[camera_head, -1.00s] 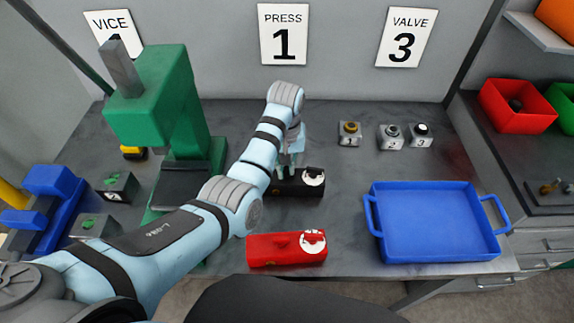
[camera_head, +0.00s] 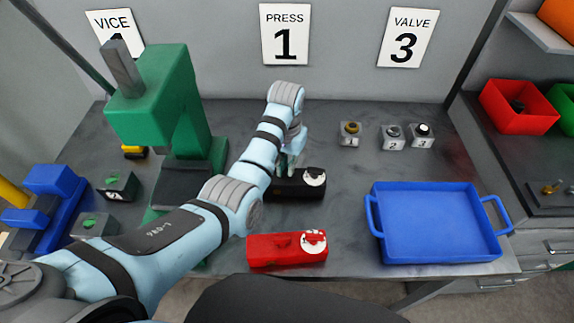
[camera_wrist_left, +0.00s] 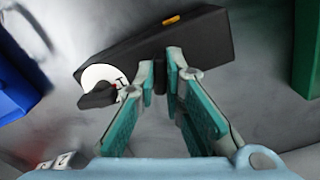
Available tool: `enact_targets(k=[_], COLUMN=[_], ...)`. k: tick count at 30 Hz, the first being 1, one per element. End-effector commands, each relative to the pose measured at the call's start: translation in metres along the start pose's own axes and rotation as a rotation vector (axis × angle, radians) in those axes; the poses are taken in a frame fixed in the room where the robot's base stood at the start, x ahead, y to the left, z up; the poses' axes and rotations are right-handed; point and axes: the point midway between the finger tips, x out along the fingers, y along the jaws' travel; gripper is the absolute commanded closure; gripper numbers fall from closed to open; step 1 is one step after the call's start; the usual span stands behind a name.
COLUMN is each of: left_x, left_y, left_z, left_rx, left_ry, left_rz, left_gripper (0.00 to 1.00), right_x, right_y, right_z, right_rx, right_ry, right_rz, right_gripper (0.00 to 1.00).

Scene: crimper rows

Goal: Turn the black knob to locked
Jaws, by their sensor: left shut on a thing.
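A black box (camera_head: 285,189) lies on the table below the PRESS 1 sign, with a white dial (camera_head: 315,177) at its right end. In the left wrist view, the dial (camera_wrist_left: 103,76) carries a dark knob-like piece (camera_wrist_left: 98,97) and a small dark mark; its lettering is unreadable. My left gripper (camera_head: 290,166) is over the left-middle part of the box. In the wrist view its green-padded fingers (camera_wrist_left: 170,78) are shut on a narrow black upright piece of the box, beside the dial. The fingers partly hide this piece. My right gripper is not in view.
A red box (camera_head: 270,252) with a similar dial stands nearer me. A blue tray (camera_head: 435,252) is at the right. Small numbered blocks (camera_head: 392,138) stand behind it. A green press (camera_head: 160,100) and blue vice (camera_head: 50,195) are at the left. Bare table lies right of the black box.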

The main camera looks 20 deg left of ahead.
Motion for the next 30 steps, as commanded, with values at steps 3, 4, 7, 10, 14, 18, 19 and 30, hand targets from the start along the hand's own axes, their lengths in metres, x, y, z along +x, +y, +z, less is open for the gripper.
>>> enact_targets(k=[3, 4, 7, 10, 14, 18, 19, 30], left_x=[-0.001, -0.001, -0.001, -0.001, -0.001, -0.001, -0.001, -0.0012], left_y=[-0.0006, -0.0008, -0.0012, -0.0015, -0.002, -0.0025, -0.0026, -0.0036], left_z=[-0.0007, -0.0007, -0.0008, -0.0009, -0.0011, -0.0013, -0.0014, -0.0025], left_rx=[0.108, 0.137, 0.232, 0.327, 0.45, 0.583, 0.612, 0.942], left_ry=[0.002, 0.003, 0.002, 0.002, 0.002, 0.002, 0.002, 0.002], left_rz=[0.0, 0.0, -0.001, -0.001, -0.001, -0.001, -0.001, -0.001], left_gripper=[1.0, 1.0, 1.0, 1.0, 1.0, 1.0, 1.0, 1.0], right_x=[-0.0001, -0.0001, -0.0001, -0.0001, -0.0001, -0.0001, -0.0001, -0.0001], right_y=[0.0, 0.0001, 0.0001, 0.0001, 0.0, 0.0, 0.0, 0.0], right_z=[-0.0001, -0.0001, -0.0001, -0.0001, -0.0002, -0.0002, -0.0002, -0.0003], right_rx=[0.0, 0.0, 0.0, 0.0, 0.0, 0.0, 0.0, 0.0], right_ry=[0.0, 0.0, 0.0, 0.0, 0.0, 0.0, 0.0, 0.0], right_rz=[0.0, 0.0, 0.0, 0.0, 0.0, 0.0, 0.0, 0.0], right_gripper=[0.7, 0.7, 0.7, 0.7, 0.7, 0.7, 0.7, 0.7])
